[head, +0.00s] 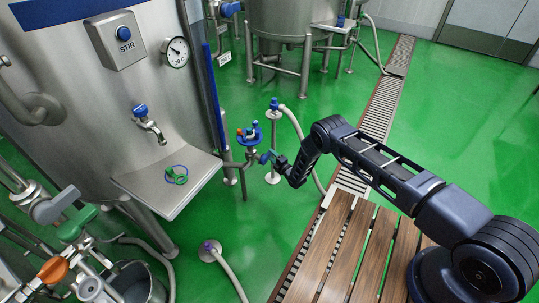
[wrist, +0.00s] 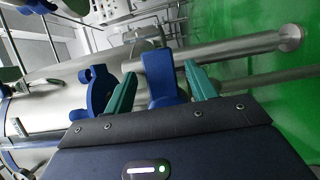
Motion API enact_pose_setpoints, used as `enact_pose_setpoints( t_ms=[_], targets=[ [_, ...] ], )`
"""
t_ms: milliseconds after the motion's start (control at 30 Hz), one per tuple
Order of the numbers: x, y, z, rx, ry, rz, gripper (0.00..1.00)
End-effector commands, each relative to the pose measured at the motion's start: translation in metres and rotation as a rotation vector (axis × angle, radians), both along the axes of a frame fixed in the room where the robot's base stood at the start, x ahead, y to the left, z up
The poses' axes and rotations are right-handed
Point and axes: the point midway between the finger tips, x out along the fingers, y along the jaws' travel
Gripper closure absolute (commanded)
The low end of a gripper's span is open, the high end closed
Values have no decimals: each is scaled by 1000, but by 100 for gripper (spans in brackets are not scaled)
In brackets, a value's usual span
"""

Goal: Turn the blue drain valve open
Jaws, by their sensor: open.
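The blue drain valve's lever (wrist: 162,80) stands between my gripper's two teal fingers in the wrist view. My gripper (wrist: 160,72) is open, with a visible gap between the lever and each finger. In the head view my gripper (head: 270,157) is at the pipework beside the steel tank, at the end of my outstretched arm. The valve's blue lever is small there and hard to separate from the fingers. A steel pipe runs behind the lever in the wrist view. The lower end of the lever is hidden by my gripper body.
A blue clamp (wrist: 97,90) sits close to the left finger. Blue fittings with an orange part (head: 248,134) stand just left of my gripper. A blue-topped post (head: 273,110) with a hose is behind. A steel shelf (head: 160,197) juts out at left. Green floor is open at right.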

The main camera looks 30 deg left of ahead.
Motion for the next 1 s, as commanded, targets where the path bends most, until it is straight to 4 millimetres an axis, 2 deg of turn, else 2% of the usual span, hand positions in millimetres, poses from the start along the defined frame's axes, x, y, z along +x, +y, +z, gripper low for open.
enact_pose_setpoints(
  t_ms=[233, 600, 667, 900, 1000],
  targets=[
    [10, 24, 0, 0, 0, 0, 44],
    [12, 28, 0, -1, 0, 0, 44],
    [12, 28, 0, -1, 0, 0, 52],
    [12, 28, 0, -1, 0, 0, 99],
    [12, 28, 0, -1, 0, 0, 100]
  ],
)
